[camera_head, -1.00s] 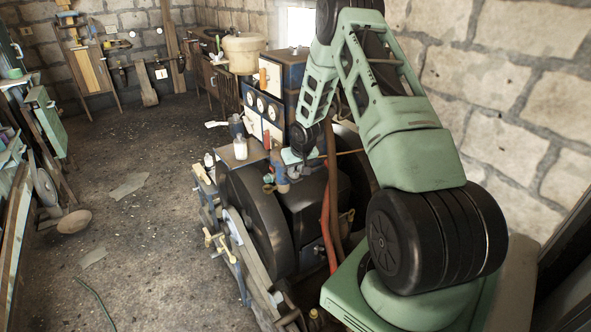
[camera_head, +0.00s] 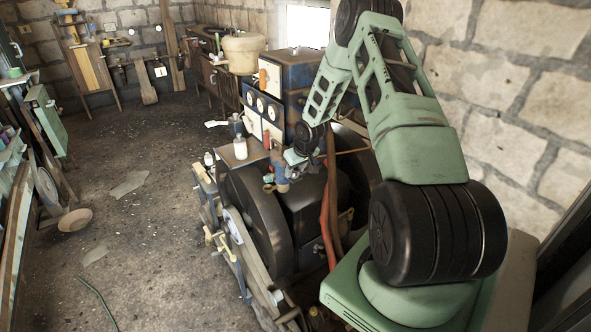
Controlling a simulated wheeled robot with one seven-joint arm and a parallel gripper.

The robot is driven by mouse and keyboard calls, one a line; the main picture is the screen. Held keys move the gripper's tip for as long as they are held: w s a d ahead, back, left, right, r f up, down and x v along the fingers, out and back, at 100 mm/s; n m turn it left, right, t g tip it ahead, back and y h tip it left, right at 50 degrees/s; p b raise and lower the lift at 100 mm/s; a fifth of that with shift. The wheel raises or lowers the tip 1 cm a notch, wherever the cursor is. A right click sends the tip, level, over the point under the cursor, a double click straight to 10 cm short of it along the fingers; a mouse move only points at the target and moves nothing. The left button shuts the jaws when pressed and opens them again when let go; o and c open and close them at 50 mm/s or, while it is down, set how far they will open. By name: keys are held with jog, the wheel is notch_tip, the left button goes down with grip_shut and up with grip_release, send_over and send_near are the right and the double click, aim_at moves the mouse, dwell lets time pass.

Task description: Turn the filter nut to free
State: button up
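My gripper (camera_head: 293,158) is at the end of my green arm, over the top of the engine beside the gauge cabinet. It is small and partly hidden by my wrist, so I cannot tell whether its fingers are open or shut. A blue and brown fitting (camera_head: 281,178) stands upright just below it, and the two look very close or touching. A small teal part (camera_head: 268,178) sits on the left of this fitting. I cannot make out which part is the filter nut.
The engine's dark flywheel (camera_head: 258,222) and belt (camera_head: 245,245) are left of the fitting. A red hose (camera_head: 325,215) runs down on the right. A white bottle (camera_head: 240,147) stands on the engine, near the gauge cabinet (camera_head: 262,107). The floor at left is mostly clear.

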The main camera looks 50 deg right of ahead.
jog(key=b+v, duration=0.2)
jog(key=v, duration=1.5)
jog(key=shift+s+b, duration=0.2)
jog(key=shift+b, duration=0.2)
jog(key=shift+r, duration=0.15)
